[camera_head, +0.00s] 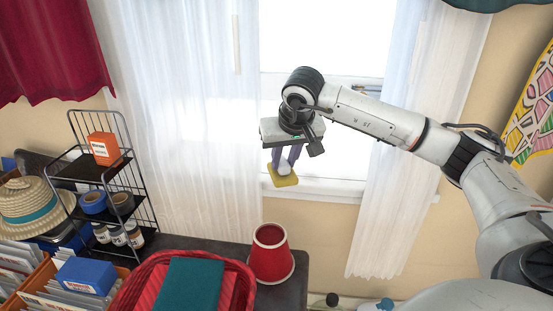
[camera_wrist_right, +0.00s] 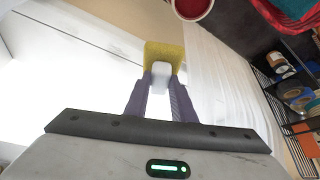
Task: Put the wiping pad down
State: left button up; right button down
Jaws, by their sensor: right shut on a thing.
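The wiping pad (camera_head: 284,180) is yellow with a pale grip on top. It hangs in the air in front of the bright window in the head view. My right gripper (camera_head: 285,164) is shut on the pad's pale grip, and its purple fingers point down. In the right wrist view the pad (camera_wrist_right: 164,54) shows beyond the fingertips of the right gripper (camera_wrist_right: 161,80), with the pale grip between them. The pad touches no surface that I can see. My left gripper is not in view.
A dark tabletop (camera_head: 292,293) holds a red lampshade-like cup (camera_head: 271,254) and a red basket (camera_head: 130,292) with a teal book (camera_head: 189,285). A black wire rack (camera_head: 140,184) with tape and jars stands at left. White curtains (camera_head: 185,120) flank the window.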

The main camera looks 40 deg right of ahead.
jog(key=w+d, duration=0.1)
jog(key=w, duration=0.1)
jog(key=w+d, duration=0.1)
jog(key=w, duration=0.1)
jog(key=w+d, duration=0.1)
jog(key=w, duration=0.1)
jog(key=shift+w+d, duration=0.1)
jog(key=shift+d, duration=0.1)
jog(key=shift+f, duration=0.15)
notch_tip(320, 180, down, 3)
jog(key=shift+f+b, duration=0.2)
jog(key=shift+b, duration=0.65)
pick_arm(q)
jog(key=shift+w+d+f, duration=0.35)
pick_arm(e)
jog(key=shift+r, duration=0.1)
jog(key=c, duration=1.8)
grip_release()
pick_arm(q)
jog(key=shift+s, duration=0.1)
